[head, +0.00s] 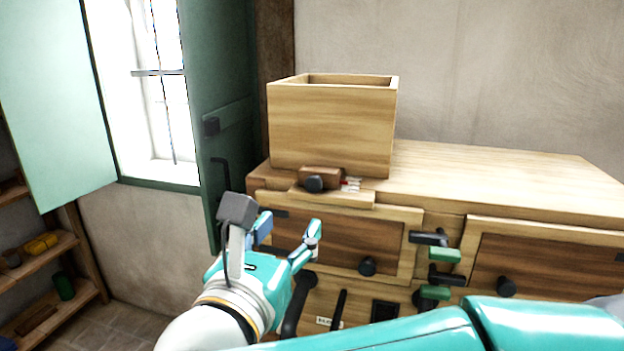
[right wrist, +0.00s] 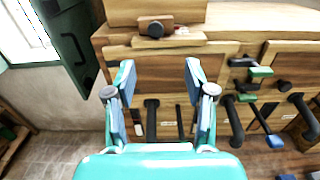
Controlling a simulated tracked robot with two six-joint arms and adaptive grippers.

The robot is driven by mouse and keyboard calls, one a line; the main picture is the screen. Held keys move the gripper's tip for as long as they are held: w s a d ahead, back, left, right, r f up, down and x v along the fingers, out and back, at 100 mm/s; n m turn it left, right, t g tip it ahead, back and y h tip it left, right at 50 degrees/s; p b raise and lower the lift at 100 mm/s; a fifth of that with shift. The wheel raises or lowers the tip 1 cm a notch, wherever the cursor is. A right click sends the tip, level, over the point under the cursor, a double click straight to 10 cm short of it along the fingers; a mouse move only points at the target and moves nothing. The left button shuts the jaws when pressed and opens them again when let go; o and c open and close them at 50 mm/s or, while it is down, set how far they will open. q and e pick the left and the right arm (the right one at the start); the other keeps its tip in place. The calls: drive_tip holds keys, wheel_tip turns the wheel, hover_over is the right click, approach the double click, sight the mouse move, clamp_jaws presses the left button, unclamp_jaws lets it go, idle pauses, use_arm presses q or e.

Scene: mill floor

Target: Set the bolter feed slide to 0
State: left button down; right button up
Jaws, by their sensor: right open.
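The feed slide is a small brown wooden block (head: 329,174) with a dark round knob (head: 314,184), at the foot of the wooden hopper box (head: 330,125). A small pale scale with a red mark (head: 350,184) lies just right of it; its figures are too small to read. In the right wrist view the slide's knob (right wrist: 156,29) shows near the top. My right gripper (head: 288,232) is open and empty, in front of the chest and below the slide, apart from the knob. In the right wrist view its fingers (right wrist: 158,80) stand wide apart. My left gripper is not in view.
The wooden chest (head: 480,170) has a clear top right of the hopper. Its front carries dark knobs (head: 367,266) and black levers with green grips (head: 444,255). A green shutter (head: 222,110) stands open at the left, near my right gripper. Shelves (head: 40,255) stand at far left.

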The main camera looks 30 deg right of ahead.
sight(312, 185)
drive_tip(key=p+x, duration=0.1)
drive_tip(key=x, duration=0.3)
drive_tip(key=p+x, duration=0.2)
drive_tip(key=x, duration=0.3)
drive_tip(key=p+x, duration=0.1)
drive_tip(key=x, duration=0.4)
drive_tip(key=shift+w+a+f+p, duration=0.1)
drive_tip(key=shift+w+a+p, duration=0.15)
drive_tip(key=shift+w+p, duration=0.05)
clamp_jaws()
